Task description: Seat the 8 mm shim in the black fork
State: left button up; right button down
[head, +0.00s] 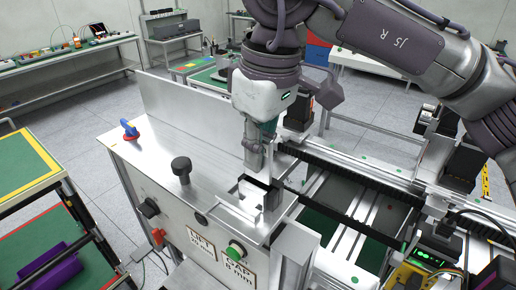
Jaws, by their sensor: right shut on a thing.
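My right gripper (254,163) points down over the metal bench top, its fingers shut. A small bright metal piece, which looks like the shim (251,193), shows just below the fingertips. A dark part that looks like the black fork (257,181) is right beside it, mostly hidden by the gripper and the bright piece. I cannot tell whether the shim is inside the fork or only above it. My left gripper is not in view.
A black knob (181,168) stands on the bench top, left of the gripper. An upright metal panel (190,112) stands behind. A green button (236,250) and a GAP 8 mm label (238,270) are on the front. Rails (350,225) lie right.

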aim_at(257, 178)
dwell(0.8)
jog(key=shift+f+b, duration=1.25)
jog(key=shift+f, duration=0.35)
jog(key=c, duration=1.2)
grip_release()
jog(key=r, duration=0.8)
jog(key=s+d+r, duration=0.1)
jog(key=r, duration=0.3)
jog(key=shift+d, duration=0.1)
jog(key=shift+f, duration=0.1)
